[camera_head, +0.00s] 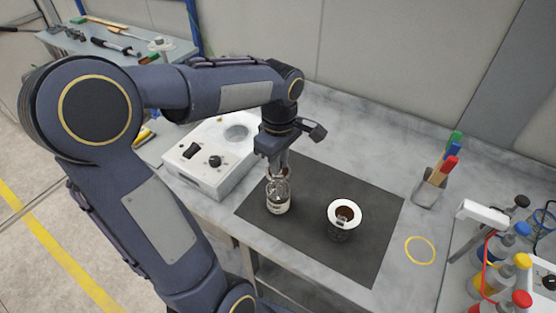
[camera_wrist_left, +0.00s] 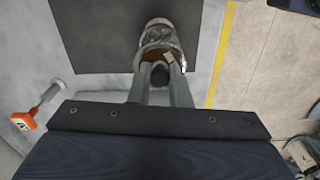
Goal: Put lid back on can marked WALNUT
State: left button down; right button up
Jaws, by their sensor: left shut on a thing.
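A shiny can or jar (camera_head: 278,202) with a pale label stands upright on the dark mat; I cannot read the label. My left gripper (camera_head: 278,168) points down at its top. In the left wrist view, the gripper (camera_wrist_left: 160,88) is shut on a dark round knob (camera_wrist_left: 160,74), which looks like the knob of the lid. The can (camera_wrist_left: 160,38) shows just beyond it, with brown at its rim. I cannot tell whether the lid touches the can. A second vessel (camera_head: 343,213) with a white rim and brown inside stands to the right. My right gripper is not in view.
The dark mat (camera_head: 365,265) has free room around both vessels. A white box with knobs (camera_head: 209,158) stands at left. A holder with coloured handles (camera_head: 433,185) and a rack of coloured-cap bottles (camera_head: 512,265) stand at right. A yellow ring (camera_head: 420,238) marks the table.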

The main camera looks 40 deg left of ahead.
aim_at(279, 179)
pick_arm(q)
jog(key=shift+f+b, duration=2.55)
jog(key=shift+f, duration=0.65)
jog(key=shift+f, duration=0.15)
jog(key=c, duration=0.8)
grip_release()
jog(key=shift+r+p, duration=2.85)
jog(key=shift+r, duration=0.7)
jog(key=shift+c, duration=0.4)
